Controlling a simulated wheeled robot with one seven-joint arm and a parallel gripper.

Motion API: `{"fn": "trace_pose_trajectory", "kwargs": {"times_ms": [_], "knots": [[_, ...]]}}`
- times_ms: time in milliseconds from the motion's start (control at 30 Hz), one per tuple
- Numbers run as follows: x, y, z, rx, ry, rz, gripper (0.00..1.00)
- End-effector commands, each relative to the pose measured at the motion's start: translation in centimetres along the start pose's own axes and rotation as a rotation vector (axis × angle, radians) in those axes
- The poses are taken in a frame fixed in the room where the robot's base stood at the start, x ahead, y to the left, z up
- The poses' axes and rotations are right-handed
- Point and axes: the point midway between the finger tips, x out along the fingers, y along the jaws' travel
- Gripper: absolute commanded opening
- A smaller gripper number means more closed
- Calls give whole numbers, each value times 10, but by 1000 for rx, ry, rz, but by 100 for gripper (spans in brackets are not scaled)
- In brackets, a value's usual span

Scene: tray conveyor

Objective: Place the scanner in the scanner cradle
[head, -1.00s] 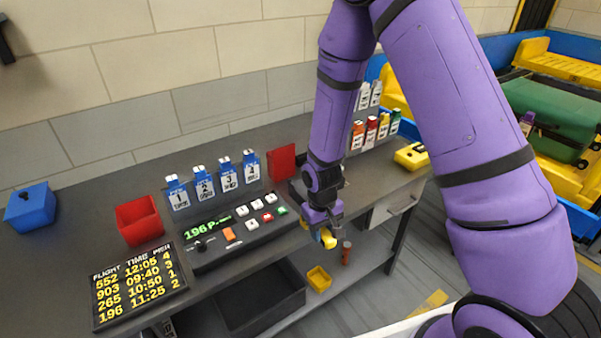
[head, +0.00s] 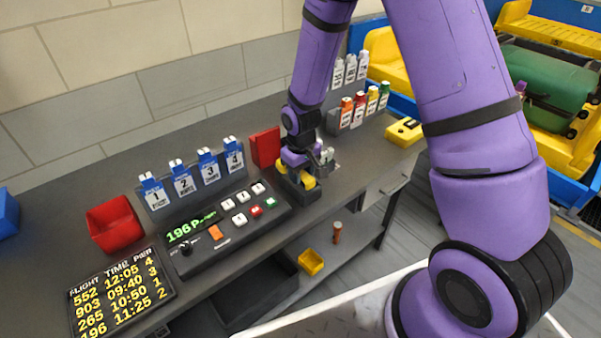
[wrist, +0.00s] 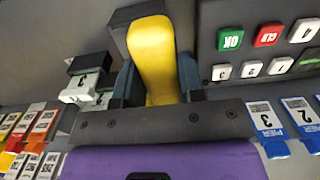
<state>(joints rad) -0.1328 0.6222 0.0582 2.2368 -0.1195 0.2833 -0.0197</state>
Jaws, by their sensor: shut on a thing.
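The yellow scanner (head: 309,183) is between the fingers of my gripper (head: 304,172), at the right end of the control panel. In the wrist view, my gripper (wrist: 157,68) is shut on the scanner's yellow body (wrist: 153,55). The dark block that looks like the scanner cradle (head: 298,194) is directly below my gripper. In the wrist view, a dark grey edge (wrist: 122,22) borders the far end of the scanner. My gripper hides part of the scanner and block, so I cannot tell whether the scanner is seated or just above it.
The control panel (head: 200,243) with buttons is to the left, with blue numbered tags (head: 182,180) behind it. A red upright box (head: 265,147) stands close behind the gripper. Coloured tags (head: 360,108) and a yellow device (head: 404,131) are to the right. The bench front edge is near.

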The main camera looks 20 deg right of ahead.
Motion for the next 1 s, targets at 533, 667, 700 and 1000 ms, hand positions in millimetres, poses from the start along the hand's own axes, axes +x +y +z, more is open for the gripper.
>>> {"fn": "trace_pose_trajectory", "kwargs": {"times_ms": [533, 667, 700, 1000], "knots": [[22, 25, -32, 0, -5, -1, 5], [38, 25, -32, 0, -3, -1, 5], [39, 25, -32, 0, -1, 0, 5], [41, 25, -32, 0, -1, 0, 5]]}}
